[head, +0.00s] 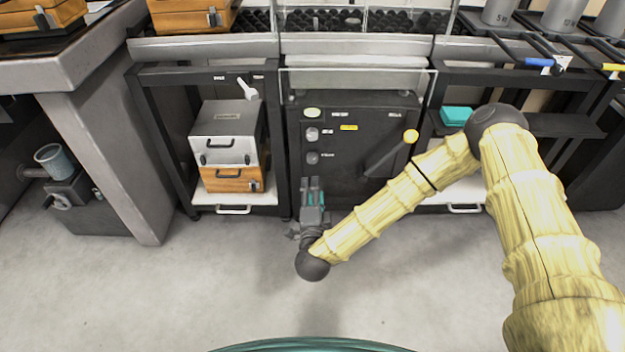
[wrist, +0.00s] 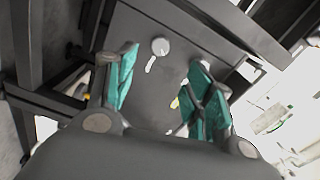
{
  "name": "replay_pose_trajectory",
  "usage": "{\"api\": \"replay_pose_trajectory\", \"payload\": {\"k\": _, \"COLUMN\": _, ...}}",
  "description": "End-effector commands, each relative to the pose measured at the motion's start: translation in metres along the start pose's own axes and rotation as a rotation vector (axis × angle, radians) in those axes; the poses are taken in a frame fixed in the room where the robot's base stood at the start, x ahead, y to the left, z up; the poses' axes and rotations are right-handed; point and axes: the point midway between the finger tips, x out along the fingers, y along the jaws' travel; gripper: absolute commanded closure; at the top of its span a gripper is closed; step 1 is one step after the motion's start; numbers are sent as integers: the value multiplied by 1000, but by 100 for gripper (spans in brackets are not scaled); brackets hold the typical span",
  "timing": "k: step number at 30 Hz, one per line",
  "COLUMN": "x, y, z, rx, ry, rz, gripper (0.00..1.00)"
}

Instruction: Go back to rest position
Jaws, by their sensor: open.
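My gripper (head: 313,192) is in front of the dark control cabinet (head: 350,135), at the height of its lower part, with its fingers pointing toward it. In the wrist view my gripper (wrist: 160,95) shows two teal-padded fingers spread apart with nothing between them. The grey panel (wrist: 150,60) with a round knob (wrist: 160,46) lies beyond the fingers. My yellow-sleeved arm reaches in from the right and bends down to the gripper.
A white case (head: 225,125) rests above an orange case (head: 232,180) on the left shelf. A lever with a yellow knob (head: 411,136) sticks out from the cabinet. A teal box (head: 456,115) is on the right shelf. The grey floor (head: 190,290) in front is clear.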

Motion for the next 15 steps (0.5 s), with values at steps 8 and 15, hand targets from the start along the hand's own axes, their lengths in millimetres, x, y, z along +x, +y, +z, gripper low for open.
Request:
{"api": "replay_pose_trajectory", "payload": {"k": 8, "x": -5, "y": 6, "z": 4, "rx": -22, "ry": -28, "rz": 17, "gripper": 47}}
{"api": "replay_pose_trajectory", "payload": {"k": 15, "x": -70, "y": 74, "z": 26, "rx": -271, "ry": -321, "rz": 209, "gripper": 47}}
